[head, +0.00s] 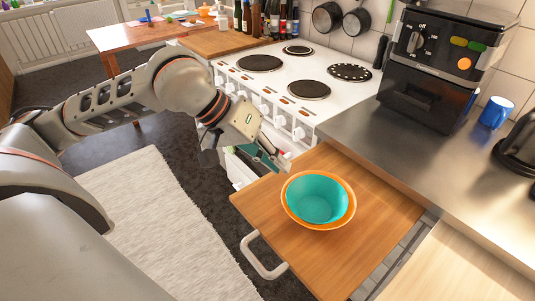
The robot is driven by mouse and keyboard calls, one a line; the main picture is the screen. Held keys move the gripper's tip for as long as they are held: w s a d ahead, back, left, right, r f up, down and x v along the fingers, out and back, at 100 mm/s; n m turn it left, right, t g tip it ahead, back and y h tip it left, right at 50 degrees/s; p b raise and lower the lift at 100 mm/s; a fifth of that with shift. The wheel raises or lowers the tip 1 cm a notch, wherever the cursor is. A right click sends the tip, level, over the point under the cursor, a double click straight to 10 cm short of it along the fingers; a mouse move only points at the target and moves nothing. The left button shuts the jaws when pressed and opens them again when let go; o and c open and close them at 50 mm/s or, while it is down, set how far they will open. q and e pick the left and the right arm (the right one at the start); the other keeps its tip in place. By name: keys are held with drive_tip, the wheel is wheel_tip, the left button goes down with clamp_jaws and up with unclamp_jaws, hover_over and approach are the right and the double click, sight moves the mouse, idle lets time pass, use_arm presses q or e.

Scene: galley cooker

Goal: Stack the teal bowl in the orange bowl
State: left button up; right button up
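The teal bowl (317,199) sits nested inside the orange bowl (291,212), whose rim shows all around it. Both look upright. The orange bowl rests on a wooden pull-out board (370,220). My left gripper (244,162) is to the left of the bowls and apart from them, near the front of the cooker. Its fingers look spread apart, with nothing seen between them. My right gripper is not in view.
A white cooker (330,90) with dark hotplates stands behind. A white handle (262,258) juts from the board's left edge. The board's front part is clear.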

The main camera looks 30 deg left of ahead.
use_arm(q)
drive_tip(key=shift+v, duration=1.55)
